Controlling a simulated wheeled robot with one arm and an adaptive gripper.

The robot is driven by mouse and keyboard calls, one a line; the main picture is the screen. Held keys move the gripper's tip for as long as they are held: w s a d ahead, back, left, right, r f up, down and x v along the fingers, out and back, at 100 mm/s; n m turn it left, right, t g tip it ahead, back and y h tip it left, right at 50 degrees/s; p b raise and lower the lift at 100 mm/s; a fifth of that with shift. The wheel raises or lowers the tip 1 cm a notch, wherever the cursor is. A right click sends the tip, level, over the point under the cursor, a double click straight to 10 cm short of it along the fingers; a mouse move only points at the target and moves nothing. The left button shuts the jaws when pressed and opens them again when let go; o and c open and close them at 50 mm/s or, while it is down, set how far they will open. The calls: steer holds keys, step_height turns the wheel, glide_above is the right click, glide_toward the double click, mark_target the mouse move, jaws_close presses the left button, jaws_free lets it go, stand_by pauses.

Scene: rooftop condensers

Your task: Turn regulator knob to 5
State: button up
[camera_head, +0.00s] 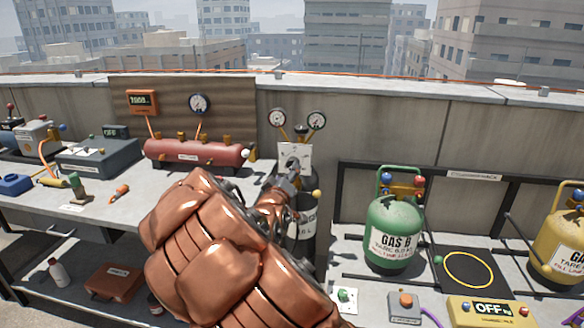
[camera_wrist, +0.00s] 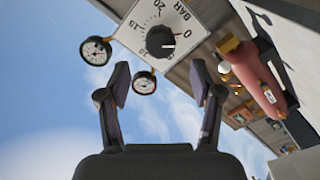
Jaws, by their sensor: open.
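The regulator knob (camera_wrist: 160,42) is black and round with a red pointer mark, on a white dial plate (camera_wrist: 143,15) marked in BAR. In the wrist view its red mark points right, close to the 0. The dial plate also shows in the head view (camera_head: 303,153), above a dark cylinder (camera_head: 308,240), with the knob mostly hidden by my gripper. My gripper (camera_wrist: 160,84) is open and empty. Its two fingers point toward the plate, with the knob between and beyond their tips, apparently untouched. Two round gauges (camera_head: 278,118) (camera_head: 316,120) sit above the plate.
A red tank (camera_head: 195,152) lies on the left bench close to the cylinder. A green GAS B cylinder (camera_head: 394,235) stands on the right bench, with a yellow scale (camera_head: 490,312) in front. A concrete parapet (camera_head: 400,130) runs behind everything.

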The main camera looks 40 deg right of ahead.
mark_target(291, 164)
steer(key=shift+p+x, duration=0.5)
steer(key=shift+x, duration=3.3)
steer(key=shift+f, duration=0.1)
steer(key=shift+c, duration=0.3)
steer(key=c, duration=1.1)
steer(key=shift+m, duration=0.3)
